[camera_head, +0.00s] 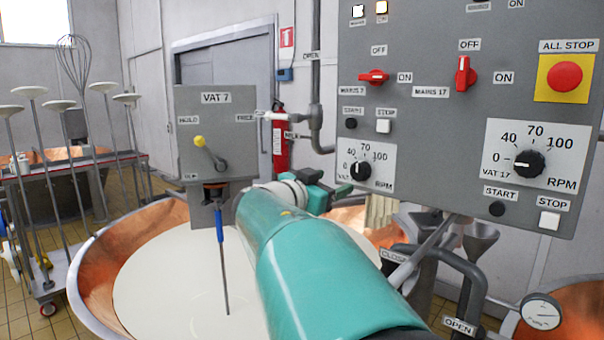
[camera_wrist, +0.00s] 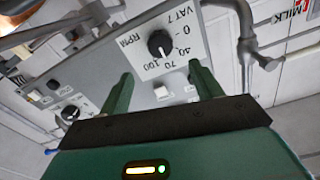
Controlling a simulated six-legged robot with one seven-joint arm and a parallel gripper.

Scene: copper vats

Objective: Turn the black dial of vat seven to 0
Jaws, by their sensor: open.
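The black dial of vat seven (camera_head: 361,170) sits on the lower left of the grey panel (camera_head: 420,140), on a white plate marked 0, 40, 70, 100 RPM. In the wrist view the dial (camera_wrist: 160,43) is upside down under its VAT 7 label, and its white mark seems to face about 70. My gripper (camera_wrist: 160,69) is open and empty, its two green fingers spread below the dial in that view, apart from it as far as I can tell. In the head view my gripper (camera_head: 328,192) is just left of the dial, partly hidden by my arm.
The vat 17 dial (camera_head: 529,163) is at the panel's right. Red mains switches (camera_head: 374,77), start and stop buttons and the red ALL STOP button (camera_head: 565,76) share the panel. A pipe (camera_head: 318,118) runs beside its left edge. The milk-filled copper vat (camera_head: 95,262) is below.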

